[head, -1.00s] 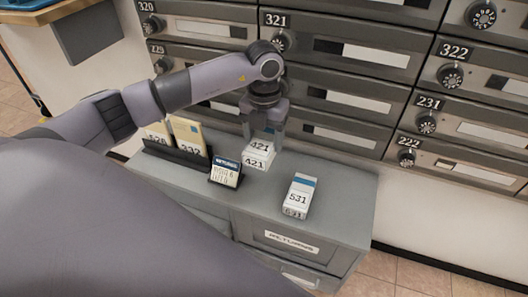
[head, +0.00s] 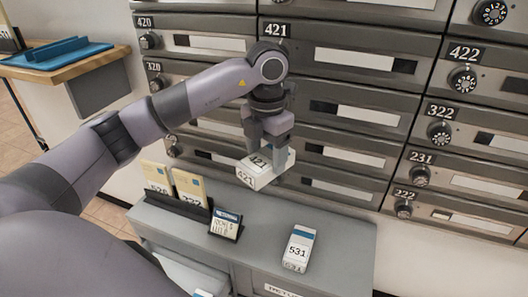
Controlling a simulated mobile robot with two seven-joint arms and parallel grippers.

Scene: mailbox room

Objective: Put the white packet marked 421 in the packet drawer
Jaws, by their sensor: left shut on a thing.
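The white packet marked 421 (head: 249,173) is held in my left gripper (head: 268,152), which is shut on it. The packet is tilted a little and hangs above the grey cabinet, in front of the mailbox wall. The grey cabinet (head: 340,233) has drawer fronts below its top. One front at the right carries a partly cut-off label (head: 283,291). A lighter grey surface (head: 185,268) shows at the lower left of the cabinet, partly behind my arm; I cannot tell whether it is an open drawer. No label reading as the packet drawer shows. My right gripper is out of view.
Another white packet marked 531 (head: 299,247) lies on the cabinet top. A black holder with cream envelopes (head: 188,188) and a small dark-framed card (head: 226,224) stand to its left. Numbered mailboxes (head: 365,62) rise behind. A wooden shelf with a blue tray (head: 62,53) is at upper left.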

